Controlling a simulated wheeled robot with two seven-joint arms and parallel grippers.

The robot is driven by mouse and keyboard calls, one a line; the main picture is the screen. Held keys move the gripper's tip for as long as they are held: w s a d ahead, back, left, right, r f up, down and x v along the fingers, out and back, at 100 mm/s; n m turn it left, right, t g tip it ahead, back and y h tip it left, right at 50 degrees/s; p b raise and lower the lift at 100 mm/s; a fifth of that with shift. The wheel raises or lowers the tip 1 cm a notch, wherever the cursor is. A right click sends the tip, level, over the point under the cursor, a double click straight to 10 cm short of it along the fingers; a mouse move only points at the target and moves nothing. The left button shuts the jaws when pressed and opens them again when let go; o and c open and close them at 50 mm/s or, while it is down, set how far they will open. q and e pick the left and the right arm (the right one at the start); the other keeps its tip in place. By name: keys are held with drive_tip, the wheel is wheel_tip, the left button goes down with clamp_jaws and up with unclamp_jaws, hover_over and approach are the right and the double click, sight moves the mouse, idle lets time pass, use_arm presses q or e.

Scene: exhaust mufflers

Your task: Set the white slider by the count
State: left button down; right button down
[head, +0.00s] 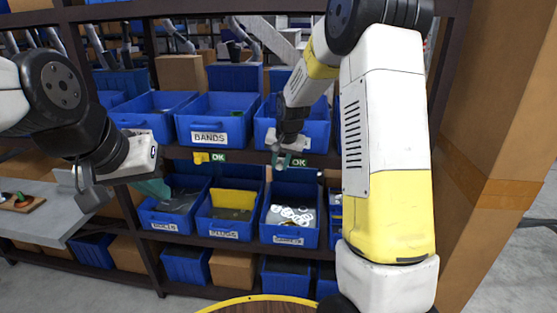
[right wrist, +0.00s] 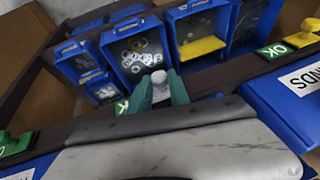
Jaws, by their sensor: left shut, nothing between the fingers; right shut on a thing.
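The white slider (right wrist: 159,77) is a small pale knob on the dark shelf edge, between the teal fingertips of my right gripper (right wrist: 161,92). In the head view my right gripper (head: 282,158) reaches down to the shelf edge beside a green OK tag (head: 299,162), and its fingers largely hide the slider. It is shut on the slider. Beyond the slider, a lower blue bin (head: 290,238) holds several white rings (head: 291,215). My left gripper (head: 155,189) is shut and empty, off to the left in front of the lower bins.
A yellow slider (head: 201,157) with its own OK tag sits further left on the same edge, under the BANDS bin (head: 212,122). A lower bin holds a yellow plate (head: 234,199). A grey bench (head: 40,222) stands left, a cardboard box (head: 495,140) right.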

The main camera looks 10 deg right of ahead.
drive_tip(key=shift+a, duration=0.2)
drive_tip(key=c, duration=1.2)
unclamp_jaws()
drive_tip(key=v, duration=0.7)
drive_tip(key=shift+r, duration=0.4)
drive_tip(key=shift+s, duration=0.1)
